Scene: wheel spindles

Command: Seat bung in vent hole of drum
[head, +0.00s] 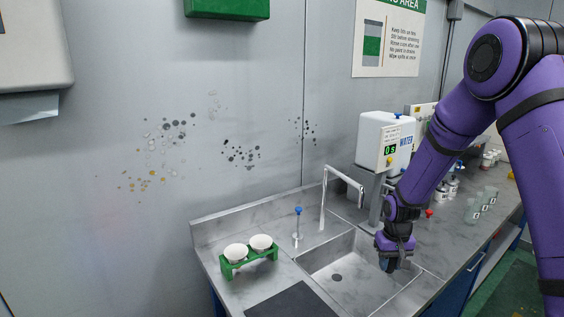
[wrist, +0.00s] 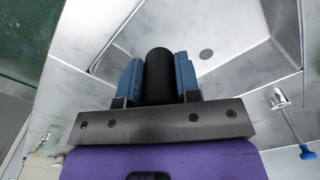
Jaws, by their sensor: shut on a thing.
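My gripper (head: 391,264) hangs pointing down over the right part of the sink in the head view. In the wrist view, its two blue fingers (wrist: 158,84) are shut on a black cylinder (wrist: 158,68) with a rounded end. The cylinder may be the bung, but I cannot tell for sure. It is held between the fingers, above the sink area. In the head view the cylinder is too small and dark to make out. I see no drum and no vent hole in either view.
The steel sink (head: 322,262) has a drain (wrist: 206,54) and a tall tap (head: 343,178). A blue-topped valve (head: 297,222) and a green rack (head: 232,266) with two white cups stand left. A white water unit (head: 385,142) stands behind; jars (head: 474,208) sit right.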

